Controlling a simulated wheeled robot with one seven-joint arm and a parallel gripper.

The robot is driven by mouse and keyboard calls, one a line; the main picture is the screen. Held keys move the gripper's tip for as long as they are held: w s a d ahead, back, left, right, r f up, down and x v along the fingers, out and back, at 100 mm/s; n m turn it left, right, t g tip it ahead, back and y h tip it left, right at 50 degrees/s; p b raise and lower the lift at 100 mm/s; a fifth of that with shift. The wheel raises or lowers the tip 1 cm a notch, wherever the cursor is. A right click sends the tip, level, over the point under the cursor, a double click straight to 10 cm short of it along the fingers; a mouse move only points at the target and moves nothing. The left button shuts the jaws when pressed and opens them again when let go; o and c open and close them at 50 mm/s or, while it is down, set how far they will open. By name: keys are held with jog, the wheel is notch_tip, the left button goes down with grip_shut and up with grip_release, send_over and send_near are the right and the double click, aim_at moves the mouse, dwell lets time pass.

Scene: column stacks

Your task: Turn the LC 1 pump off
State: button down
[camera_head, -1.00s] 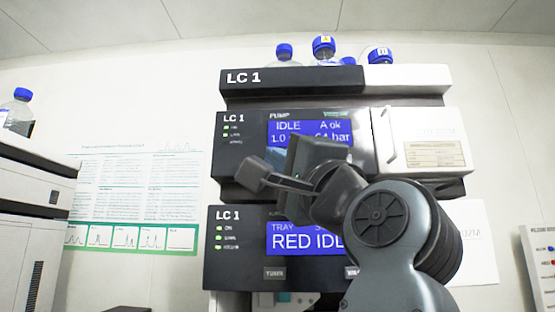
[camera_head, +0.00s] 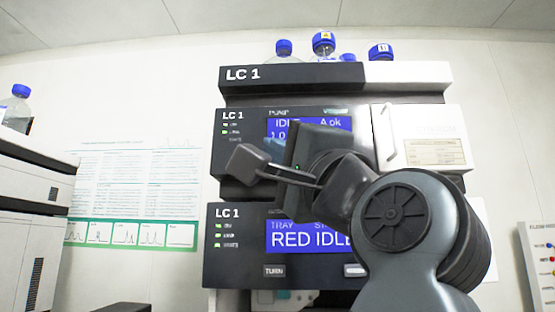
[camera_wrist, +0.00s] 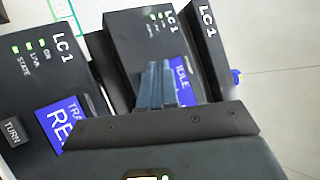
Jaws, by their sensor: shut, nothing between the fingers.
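The LC 1 pump (camera_head: 231,165) is the middle dark module of the stack. Its blue screen (camera_head: 335,123) reads IDLE and A ok, its lower part hidden by my gripper. Small status lights sit under its LC 1 label; at least one looks green. In the wrist view the pump (camera_wrist: 130,45) appears turned, with its blue screen partly behind my fingers. My gripper (camera_head: 243,162) is shut and empty, its fingertips in front of the pump's lower left face. The closed fingers show in the wrist view (camera_wrist: 156,72). Contact cannot be told. The pump's lower edge is partly hidden.
Below is the tray module (camera_head: 232,262), its screen reading RED IDLE, with buttons underneath. A top module (camera_head: 290,76) carries blue-capped bottles (camera_head: 323,42). A white door with a handle (camera_head: 385,138) is at right. Another white instrument (camera_head: 35,200) stands left.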

jog(key=s, duration=0.4)
jog(key=shift+p, duration=0.3)
dwell(0.6)
jog(key=w+d+f+n+h, duration=0.1)
jog(key=w+d+f+h, duration=0.15)
jog(key=f, duration=0.85)
jog(key=w+d+f+n+h, duration=0.1)
jog(key=d+f+n+h, duration=0.15)
jog(key=f, duration=0.85)
jog(key=s+d+f+n+g+h, duration=0.15)
jog(key=s+d+f, duration=0.3)
jog(key=f, duration=0.45)
jog(key=s+d+f+n+h, duration=0.1)
jog(key=s+d+f+h, duration=0.3)
jog(key=f, duration=0.6)
jog(key=s+d+f+n+g, duration=0.1)
jog(key=s+d+f, duration=0.3)
jog(key=s+f, duration=0.25)
jog(key=s+d+f+n+g, duration=0.1)
jog(key=s+d+f, duration=0.35)
jog(key=s, duration=0.25)
jog(key=s+f+n+g+h, duration=0.2)
jog(key=s+f, duration=0.1)
jog(key=s, duration=1.3)
jog(key=shift+s+d, duration=0.15)
jog(key=shift+s, duration=0.15)
